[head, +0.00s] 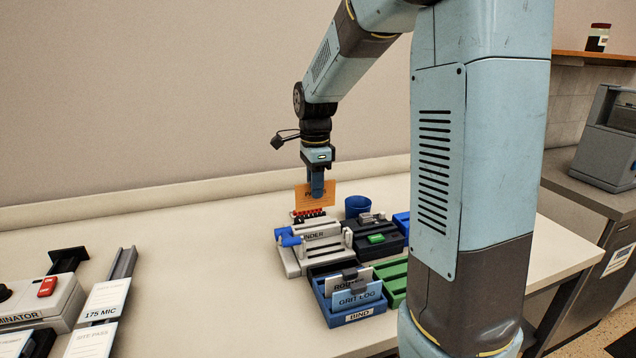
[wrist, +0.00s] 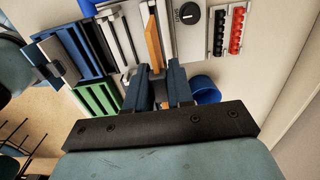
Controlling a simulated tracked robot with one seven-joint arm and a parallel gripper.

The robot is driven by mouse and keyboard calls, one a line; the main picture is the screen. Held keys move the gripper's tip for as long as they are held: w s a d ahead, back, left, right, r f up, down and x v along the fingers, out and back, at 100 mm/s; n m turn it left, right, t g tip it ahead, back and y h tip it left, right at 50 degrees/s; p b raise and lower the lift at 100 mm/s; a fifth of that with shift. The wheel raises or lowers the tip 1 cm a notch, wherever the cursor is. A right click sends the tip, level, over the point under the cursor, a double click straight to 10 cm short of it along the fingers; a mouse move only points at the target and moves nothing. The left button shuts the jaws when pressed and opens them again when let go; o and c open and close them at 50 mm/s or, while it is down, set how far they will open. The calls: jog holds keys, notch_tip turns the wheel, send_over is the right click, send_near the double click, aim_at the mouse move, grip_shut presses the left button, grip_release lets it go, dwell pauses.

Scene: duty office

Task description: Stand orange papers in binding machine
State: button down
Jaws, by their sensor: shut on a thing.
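The orange papers (head: 303,200) stand upright in my gripper (head: 317,194), which is shut on them from above. In the wrist view the papers (wrist: 152,42) show edge-on as a thin orange strip at the fingertips (wrist: 164,72). The grey binding machine (head: 322,247), its label partly hidden, sits on the table below and in front of the papers in the head view. It has a blue handle at its left.
Red and black combs (wrist: 236,30) stand beside the machine. A blue cup (head: 358,206) is behind it. In front are a blue BIND box (head: 352,317) with upright cards and a green tray (head: 393,280). A laminator (head: 40,305) and pouch stacks are at the left; bare table lies between.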

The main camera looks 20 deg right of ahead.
jog(key=shift+f, duration=4)
jog(key=c, duration=0.9)
grip_release()
jog(key=shift+r, duration=4.5)
